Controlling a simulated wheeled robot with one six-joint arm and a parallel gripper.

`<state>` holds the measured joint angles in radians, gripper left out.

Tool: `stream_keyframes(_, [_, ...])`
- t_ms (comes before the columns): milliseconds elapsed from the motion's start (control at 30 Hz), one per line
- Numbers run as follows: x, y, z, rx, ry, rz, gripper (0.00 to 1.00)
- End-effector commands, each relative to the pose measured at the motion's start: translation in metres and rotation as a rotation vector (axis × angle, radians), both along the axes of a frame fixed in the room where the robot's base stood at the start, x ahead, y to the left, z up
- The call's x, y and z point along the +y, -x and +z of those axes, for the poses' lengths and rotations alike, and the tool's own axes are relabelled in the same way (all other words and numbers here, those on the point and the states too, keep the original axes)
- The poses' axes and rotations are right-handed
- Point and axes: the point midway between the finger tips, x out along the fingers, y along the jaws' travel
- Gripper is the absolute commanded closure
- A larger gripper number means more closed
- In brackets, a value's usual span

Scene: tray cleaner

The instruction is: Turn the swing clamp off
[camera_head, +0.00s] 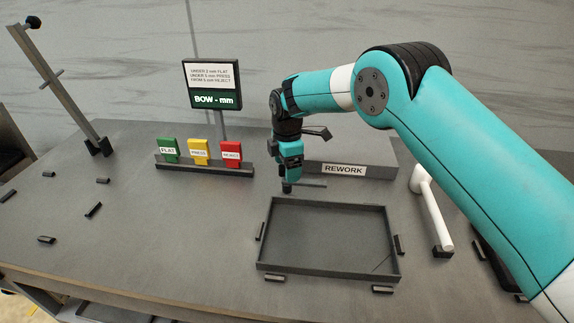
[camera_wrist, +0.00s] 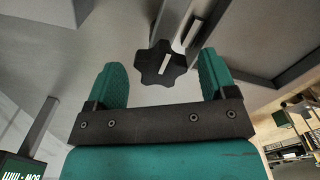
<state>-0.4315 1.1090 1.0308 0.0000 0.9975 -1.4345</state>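The swing clamp (camera_head: 311,185) sits at the back edge of the dark tray (camera_head: 265,235); its thin bar reaches to the right. In the wrist view its dark lobed knob (camera_wrist: 150,72) carries a white stripe and joins a grey bar running up the picture. My gripper (camera_head: 290,168) points down above the clamp. In the wrist view my gripper (camera_wrist: 164,72) is open, its two teal fingers on either side of the knob, with a small gap visible on each side. The knob is mostly hidden by my gripper in the head view.
A grey block marked REWORK (camera_head: 370,150) stands behind the tray. Green, yellow and red tags (camera_head: 200,150) and a BOW - mm display (camera_head: 213,86) stand at the back left. A white-handled tool (camera_head: 431,205) lies right of the tray. The left table has small dark blocks and free room.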

Motion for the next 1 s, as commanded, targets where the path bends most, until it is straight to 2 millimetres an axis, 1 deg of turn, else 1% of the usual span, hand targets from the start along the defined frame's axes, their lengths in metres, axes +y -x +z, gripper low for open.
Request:
stream_keyframes(167, [0.000,0.000,0.001,0.002,0.001,-0.001,0.22])
stream_keyframes(267, [0.000,0.000,0.009,0.001,0.000,-0.001,0.22])
stream_keyframes(333, [0.000,0.000,0.019,-0.002,-0.001,-0.001,0.22])
stream_keyframes(467, [0.000,0.000,0.049,-0.004,-0.002,-0.001,0.22])
stream_keyframes(700, [0.000,0.000,0.111,-0.003,-0.002,-0.001,0.22])
stream_keyframes(800, [0.000,0.000,0.135,-0.003,-0.002,-0.001,0.22])
stream_keyframes(900, [0.000,0.000,0.152,-0.001,0.000,-0.001,0.22])
stream_keyframes(1000, [0.000,0.000,0.165,0.000,0.000,0.000,0.22])
